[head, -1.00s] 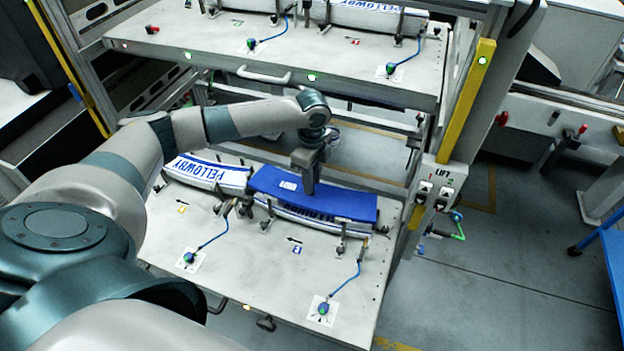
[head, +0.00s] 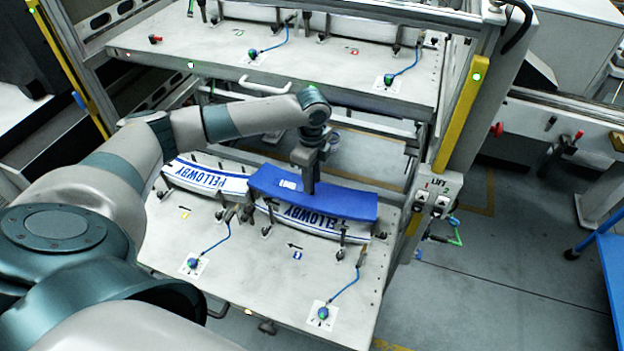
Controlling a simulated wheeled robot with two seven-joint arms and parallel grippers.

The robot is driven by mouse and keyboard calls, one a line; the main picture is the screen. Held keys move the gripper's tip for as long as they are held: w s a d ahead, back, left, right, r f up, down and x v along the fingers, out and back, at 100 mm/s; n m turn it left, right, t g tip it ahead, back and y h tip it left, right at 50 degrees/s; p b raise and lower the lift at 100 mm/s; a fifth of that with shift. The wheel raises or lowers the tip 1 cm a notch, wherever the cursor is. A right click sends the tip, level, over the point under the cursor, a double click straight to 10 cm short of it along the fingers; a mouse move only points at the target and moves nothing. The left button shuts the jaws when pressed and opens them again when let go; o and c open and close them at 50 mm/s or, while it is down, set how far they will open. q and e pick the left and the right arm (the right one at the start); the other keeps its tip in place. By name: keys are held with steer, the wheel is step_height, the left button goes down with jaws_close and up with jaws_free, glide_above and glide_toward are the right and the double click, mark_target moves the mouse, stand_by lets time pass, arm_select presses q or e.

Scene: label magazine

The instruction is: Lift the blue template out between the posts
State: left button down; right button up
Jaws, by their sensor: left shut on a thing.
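The blue template (head: 345,203) is a curved flat blue plate with a small white label. It is over the right-hand stack of white labels (head: 308,219) on the lower shelf, and the blue "PELLOWBY" print shows in front of it. My left gripper (head: 309,188) comes down from above and is shut on the template near its middle; its fingertips are partly hidden. Small dark posts (head: 341,240) stand along the front of the stack, with another post (head: 267,218) at its left. My right gripper is not in view.
A second label stack (head: 207,178) lies to the left on the same shelf (head: 215,270). The upper shelf (head: 290,62) overhangs behind my gripper. A frame upright with a yellow strip (head: 463,115) and a lift switch box (head: 437,194) stand at the right.

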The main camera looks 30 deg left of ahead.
arm_select(q)
steer(key=shift+r, duration=1.5)
